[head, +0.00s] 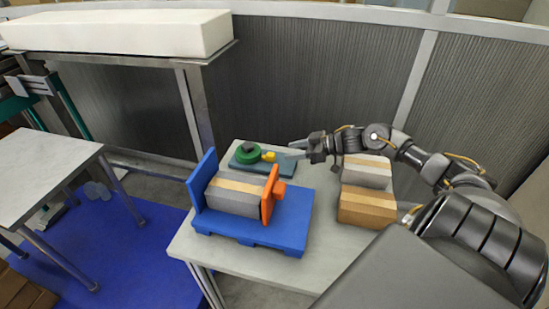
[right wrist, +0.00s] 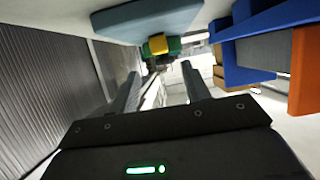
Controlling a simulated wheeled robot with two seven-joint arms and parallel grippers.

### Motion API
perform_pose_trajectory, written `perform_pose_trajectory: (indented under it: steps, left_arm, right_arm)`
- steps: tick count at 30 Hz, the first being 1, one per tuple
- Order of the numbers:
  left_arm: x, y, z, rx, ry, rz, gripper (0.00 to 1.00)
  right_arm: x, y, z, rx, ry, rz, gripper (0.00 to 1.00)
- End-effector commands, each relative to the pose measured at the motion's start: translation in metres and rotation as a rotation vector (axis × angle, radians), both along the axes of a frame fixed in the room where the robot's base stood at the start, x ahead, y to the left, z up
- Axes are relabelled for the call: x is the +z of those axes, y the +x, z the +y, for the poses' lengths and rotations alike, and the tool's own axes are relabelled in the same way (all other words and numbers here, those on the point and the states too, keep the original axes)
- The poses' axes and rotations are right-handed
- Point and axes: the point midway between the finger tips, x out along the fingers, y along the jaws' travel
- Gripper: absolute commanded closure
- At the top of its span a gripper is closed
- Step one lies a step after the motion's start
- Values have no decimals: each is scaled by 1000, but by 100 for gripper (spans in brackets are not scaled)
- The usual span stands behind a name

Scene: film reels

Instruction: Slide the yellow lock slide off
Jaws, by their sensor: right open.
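The yellow lock slide (head: 268,156) is a small block on a teal-grey base plate (head: 283,171) at the back of the table. It sits at the right side of a green round part (head: 247,152) with a dark top. It also shows in the right wrist view (right wrist: 158,44), in front of the green part (right wrist: 174,46). My right gripper (head: 281,150) reaches in from the right, its fingers just right of the yellow slide. In the right wrist view its two fingers (right wrist: 160,85) are apart with nothing between them, and the slide lies beyond the tips. My left gripper is not in view.
Two boxes, one pale (head: 367,171) and one brown (head: 367,207), stand at the right. The table (head: 235,264) is bare along its front.

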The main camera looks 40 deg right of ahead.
Motion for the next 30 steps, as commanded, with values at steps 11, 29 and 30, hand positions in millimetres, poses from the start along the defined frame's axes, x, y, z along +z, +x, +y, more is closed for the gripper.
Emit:
perform_pose_trajectory:
  steps: [11,29,30]
  left_arm:
    - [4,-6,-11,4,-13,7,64]
    - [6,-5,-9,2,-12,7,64]
    - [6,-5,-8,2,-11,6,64]
  right_arm:
    - [-13,31,21,-1,3,-3,53]
    - [-28,56,40,0,-1,0,53]
    - [-28,56,40,0,-1,0,57]
